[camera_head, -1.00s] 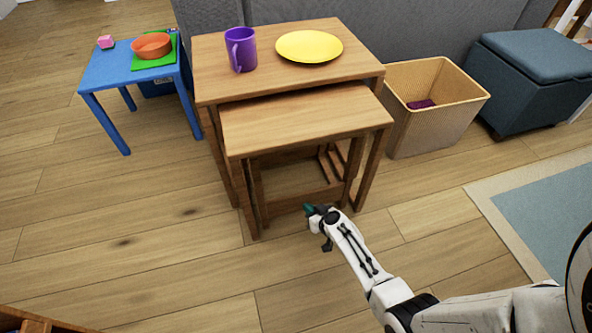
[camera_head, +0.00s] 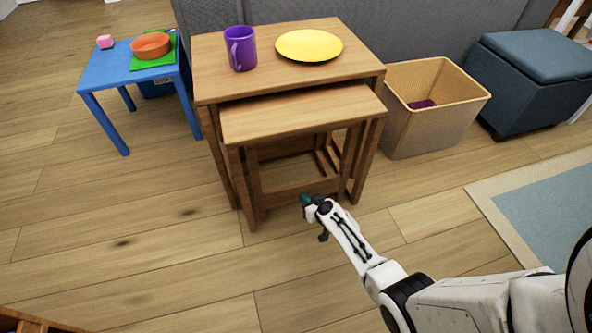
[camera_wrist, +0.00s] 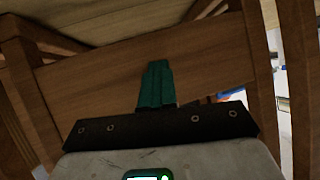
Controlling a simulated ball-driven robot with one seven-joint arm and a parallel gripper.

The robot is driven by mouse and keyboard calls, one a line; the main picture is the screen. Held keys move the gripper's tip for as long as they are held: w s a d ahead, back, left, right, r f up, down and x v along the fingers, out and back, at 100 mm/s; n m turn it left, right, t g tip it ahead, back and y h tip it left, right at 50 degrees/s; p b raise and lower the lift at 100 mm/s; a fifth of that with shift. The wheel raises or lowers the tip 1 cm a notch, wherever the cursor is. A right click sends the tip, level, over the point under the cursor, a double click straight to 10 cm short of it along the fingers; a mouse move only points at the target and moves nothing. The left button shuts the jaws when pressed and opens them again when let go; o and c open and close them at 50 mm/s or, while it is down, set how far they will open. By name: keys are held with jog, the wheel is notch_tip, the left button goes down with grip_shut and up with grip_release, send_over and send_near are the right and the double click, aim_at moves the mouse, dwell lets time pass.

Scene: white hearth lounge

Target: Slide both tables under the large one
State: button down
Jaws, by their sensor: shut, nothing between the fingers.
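The large wooden table (camera_head: 208,72) stands against the grey sofa with a purple mug and a yellow plate on its top. A middle-sized wooden table (camera_head: 300,112) is partly under it, its top sticking out at the front. The smallest table's frame (camera_head: 300,188) shows below the middle one; its top is hidden. My gripper (camera_head: 306,200) is at the low front of the nest, close to the small table's lower bar. In the wrist view its teal fingers (camera_wrist: 156,84) are shut and empty before a wooden panel (camera_wrist: 100,80); I cannot tell whether they touch it.
A blue table (camera_head: 100,75) with an orange bowl (camera_head: 150,46) stands at the left. The wooden floor in front is clear.

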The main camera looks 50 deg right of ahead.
aim_at(304, 191)
jog(key=shift+w+d+r, duration=0.2)
jog(key=shift+w+d, duration=0.35)
jog(key=shift+w, duration=0.15)
jog(key=shift+w+d, duration=0.65)
jog(key=shift+w, duration=0.3)
jog(key=shift+w+d+f, duration=0.15)
jog(key=shift+w+d, duration=0.55)
jog(key=shift+w, duration=0.45)
